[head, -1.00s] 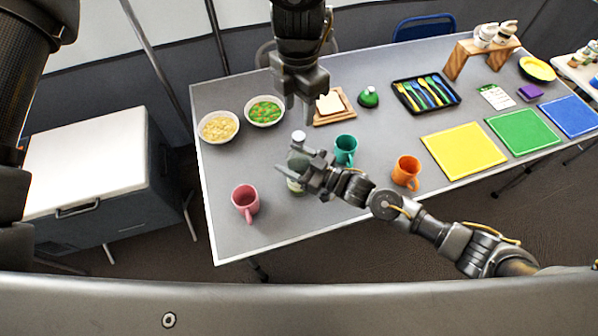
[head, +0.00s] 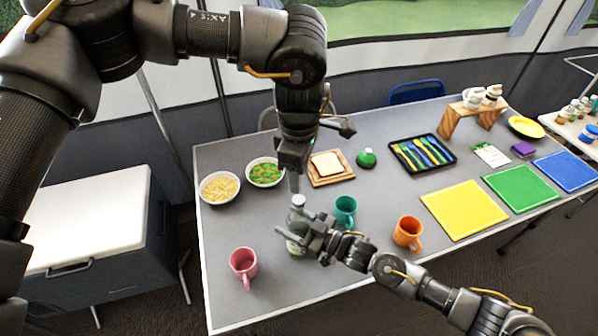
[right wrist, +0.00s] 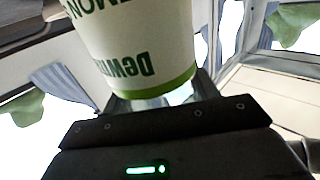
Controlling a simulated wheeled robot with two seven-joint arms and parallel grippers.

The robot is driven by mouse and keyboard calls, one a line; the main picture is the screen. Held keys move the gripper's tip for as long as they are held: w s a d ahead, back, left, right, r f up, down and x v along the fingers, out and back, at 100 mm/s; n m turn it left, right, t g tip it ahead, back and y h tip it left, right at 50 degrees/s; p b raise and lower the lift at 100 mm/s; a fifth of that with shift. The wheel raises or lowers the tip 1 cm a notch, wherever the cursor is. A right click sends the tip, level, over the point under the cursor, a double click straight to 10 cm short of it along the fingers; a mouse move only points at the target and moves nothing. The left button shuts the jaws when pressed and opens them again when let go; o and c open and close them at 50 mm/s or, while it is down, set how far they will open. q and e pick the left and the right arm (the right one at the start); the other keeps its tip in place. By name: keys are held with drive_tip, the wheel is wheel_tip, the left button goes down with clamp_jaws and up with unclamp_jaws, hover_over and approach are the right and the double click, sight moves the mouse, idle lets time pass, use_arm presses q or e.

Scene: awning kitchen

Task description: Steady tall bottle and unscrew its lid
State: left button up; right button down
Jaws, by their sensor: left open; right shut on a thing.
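The tall bottle (head: 297,226) stands upright on the grey table, with a pale lid (head: 298,200) on top. Its white label with green lettering and a green lower band fills the upper part of the right wrist view (right wrist: 135,45). My right gripper (head: 306,236) is shut on the bottle's body from the right, and its fingers hide part of it. My left gripper (head: 295,182) points straight down just above the lid. It is open, and its fingers overlap closely in this view; I cannot tell whether they touch the lid.
A teal mug (head: 345,211) stands close to the right of the bottle, and an orange mug (head: 408,232) farther right. A pink mug (head: 244,264) is at the front left. Two bowls (head: 220,187) (head: 265,172) and a bread board (head: 331,178) lie behind.

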sight(299, 199)
use_arm(q)
drive_tip(key=m, duration=0.6)
drive_tip(key=shift+w+a, duration=0.1)
drive_tip(key=shift+f, duration=4)
